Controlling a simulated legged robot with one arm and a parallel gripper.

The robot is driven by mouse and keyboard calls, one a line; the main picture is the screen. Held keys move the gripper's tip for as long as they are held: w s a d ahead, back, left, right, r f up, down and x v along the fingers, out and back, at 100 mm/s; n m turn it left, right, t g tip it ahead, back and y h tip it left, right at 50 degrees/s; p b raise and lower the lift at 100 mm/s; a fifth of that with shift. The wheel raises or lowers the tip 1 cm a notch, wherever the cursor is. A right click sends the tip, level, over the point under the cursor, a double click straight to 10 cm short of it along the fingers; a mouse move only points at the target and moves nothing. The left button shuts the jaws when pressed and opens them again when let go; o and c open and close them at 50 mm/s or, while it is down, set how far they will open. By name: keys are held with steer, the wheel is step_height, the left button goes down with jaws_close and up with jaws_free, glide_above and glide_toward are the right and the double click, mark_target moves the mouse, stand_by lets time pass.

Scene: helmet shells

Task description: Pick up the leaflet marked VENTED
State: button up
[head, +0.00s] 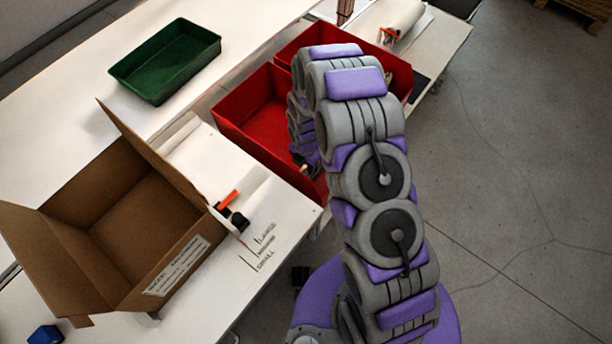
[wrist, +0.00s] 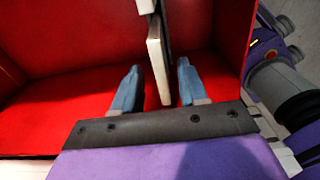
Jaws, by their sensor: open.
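My gripper (wrist: 156,88) shows in the wrist view with its two blue-grey fingers apart. A thin pale upright edge (wrist: 158,65), perhaps a leaflet or a stack of them, stands between the fingers and reaches up past them. I cannot see any printing on it, so I cannot tell whether it is the leaflet marked VENTED. The gripper is inside or just over a red bin (head: 239,113); the red walls surround it in the wrist view (wrist: 60,55). In the head view my arm hides the gripper and that part of the bin.
An open cardboard box (head: 135,215) with a label stands at the left of the white table. A green tray (head: 165,62) lies behind it. An orange-handled tape dispenser (head: 230,205) is beside the box. A second red bin (head: 398,72) adjoins the first. Floor at right is clear.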

mark_target(306, 170)
step_height(306, 170, down, 4)
steer(key=shift+d+f+b, duration=0.1)
steer(key=shift+d+b, duration=0.05)
steer(key=shift+b, duration=0.5)
steer(key=shift+f, duration=0.25)
steer(key=shift+a, duration=0.2)
steer(key=shift+r, duration=0.1)
steer(key=shift+c, duration=0.3)
steer(key=shift+d, duration=0.1)
jaws_close()
